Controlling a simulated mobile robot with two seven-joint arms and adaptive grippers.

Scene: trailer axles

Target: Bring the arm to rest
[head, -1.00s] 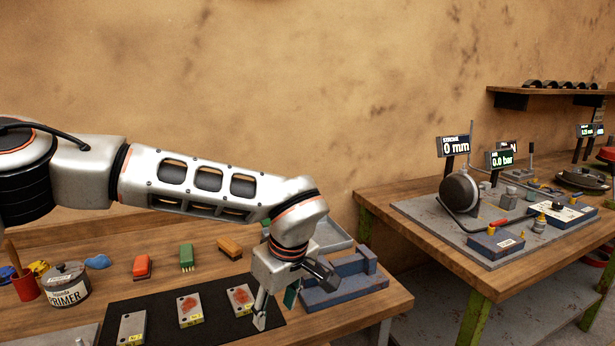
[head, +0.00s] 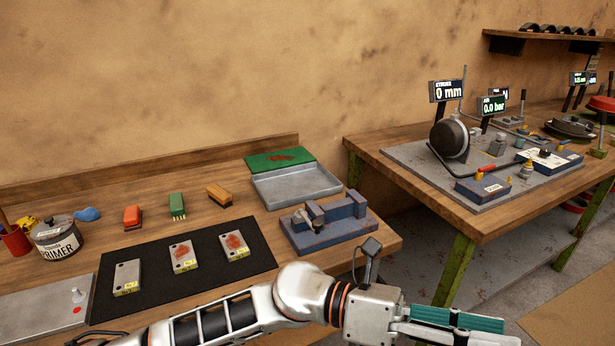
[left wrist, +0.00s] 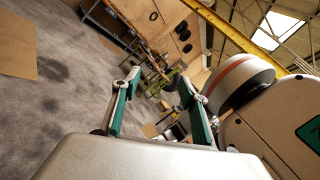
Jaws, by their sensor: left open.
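My left gripper (head: 506,333) is at the bottom edge of the head view, right of the bench's front corner, over the floor. Its teal-padded fingers point right. In the left wrist view the two fingers (left wrist: 160,84) stand apart with nothing held between them. My left arm runs low along the bottom of the head view, in front of the bench. My right gripper shows in neither view.
The wooden bench (head: 222,205) holds a black mat (head: 205,270) with three metal plates, a blue fixture (head: 330,225), a grey tray (head: 296,185), brushes and a primer can (head: 57,240). A second bench (head: 400,170) with gauges stands right.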

